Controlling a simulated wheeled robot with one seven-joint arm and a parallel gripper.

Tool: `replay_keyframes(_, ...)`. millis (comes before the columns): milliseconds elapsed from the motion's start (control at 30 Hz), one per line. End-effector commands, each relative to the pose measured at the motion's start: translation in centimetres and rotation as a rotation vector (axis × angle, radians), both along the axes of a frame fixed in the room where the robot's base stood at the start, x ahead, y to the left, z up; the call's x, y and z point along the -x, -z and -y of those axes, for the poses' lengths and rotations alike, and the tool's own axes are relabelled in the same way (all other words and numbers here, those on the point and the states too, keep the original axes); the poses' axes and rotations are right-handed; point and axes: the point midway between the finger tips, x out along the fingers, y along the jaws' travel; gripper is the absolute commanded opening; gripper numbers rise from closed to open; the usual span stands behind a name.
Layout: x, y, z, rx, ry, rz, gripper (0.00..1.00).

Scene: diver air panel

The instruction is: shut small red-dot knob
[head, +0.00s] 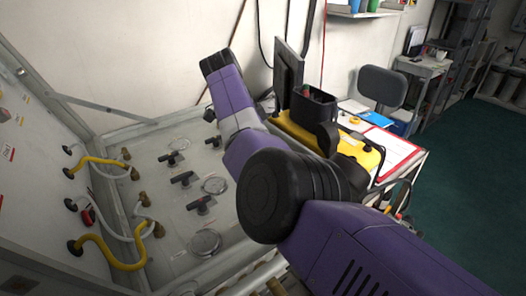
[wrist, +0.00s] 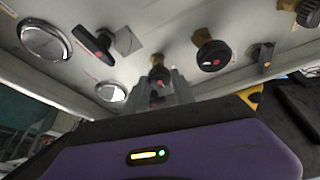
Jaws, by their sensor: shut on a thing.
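In the wrist view, a small dark knob with a red dot (wrist: 158,76) sits below a brass fitting on the pale panel. My gripper (wrist: 163,92) is at this knob, its grey fingers shut on it. The fingers and the purple gripper body hide part of the knob, so its turn angle cannot be told. A larger black knob with a red dot (wrist: 212,56) stands apart to the right on its own brass fitting. In the head view my arm hides the grip.
The panel (head: 150,165) also carries black lever handles (head: 201,203), round gauges (head: 205,242) and yellow hoses (head: 105,247). In the wrist view, a black handle (wrist: 95,43) and a gauge (wrist: 44,40) are at left. A desk with a yellow case (head: 345,150) stands right of the panel.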

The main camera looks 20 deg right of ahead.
Motion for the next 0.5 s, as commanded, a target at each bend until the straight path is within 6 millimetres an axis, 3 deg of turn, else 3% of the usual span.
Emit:
replay_keyframes(200, -0.78, -0.26, -0.84, -0.008, 0.048, 0.019, 0.00)
replay_keyframes(500, -0.50, -0.43, -0.56, -0.006, 0.115, 0.020, 0.00)
